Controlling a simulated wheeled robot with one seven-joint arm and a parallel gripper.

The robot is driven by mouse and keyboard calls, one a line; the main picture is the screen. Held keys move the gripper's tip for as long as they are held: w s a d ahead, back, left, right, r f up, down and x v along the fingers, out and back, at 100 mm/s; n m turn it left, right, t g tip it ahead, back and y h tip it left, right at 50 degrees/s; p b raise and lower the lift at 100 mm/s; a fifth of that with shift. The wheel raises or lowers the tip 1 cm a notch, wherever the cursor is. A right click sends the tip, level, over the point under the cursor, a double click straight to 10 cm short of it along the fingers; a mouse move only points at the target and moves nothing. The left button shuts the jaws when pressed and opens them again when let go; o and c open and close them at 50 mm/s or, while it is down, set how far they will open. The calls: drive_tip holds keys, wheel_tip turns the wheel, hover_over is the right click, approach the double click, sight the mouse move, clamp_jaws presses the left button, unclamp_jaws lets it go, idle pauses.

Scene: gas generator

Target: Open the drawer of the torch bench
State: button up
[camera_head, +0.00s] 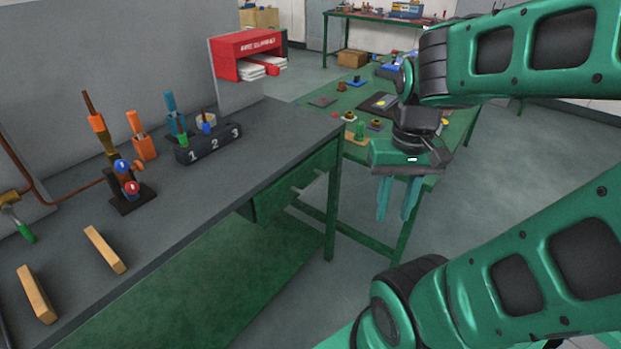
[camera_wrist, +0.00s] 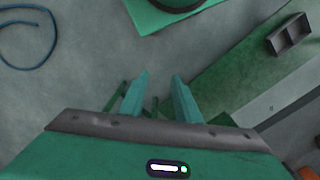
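The torch bench (camera_head: 225,185) has a grey top and green frame and stands on the left in the head view. Its green drawer (camera_head: 272,203) is under the top at the right end, with a pale bar handle (camera_head: 307,182) on the front. The drawer front looks about level with the bench edge, so it appears shut. My gripper (camera_head: 394,217) hangs to the right of the handle with fingers pointing down, apart from bench and drawer. In the wrist view its two fingers (camera_wrist: 160,76) are apart with nothing between them.
A green table (camera_head: 330,115) with small parts stands behind my gripper. Floor (camera_head: 470,215) is clear right of the bench. A blue hose (camera_wrist: 30,38) lies on the floor.

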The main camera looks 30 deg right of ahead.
drive_tip(key=m+t, duration=0.2)
drive_tip(key=m, duration=0.5)
hover_over(313, 183)
drive_tip(key=s, duration=0.2)
wheel_tip(313, 183, down, 8)
drive_tip(key=shift+y, duration=0.4)
drive_tip(key=f, duration=0.3)
drive_tip(key=w+f, duration=0.1)
drive_tip(key=f, duration=0.2)
drive_tip(key=w+f, duration=0.1)
drive_tip(key=f, duration=0.2)
drive_tip(key=shift+f, duration=0.35)
clamp_jaws()
drive_tip(key=shift+w+r, duration=0.1)
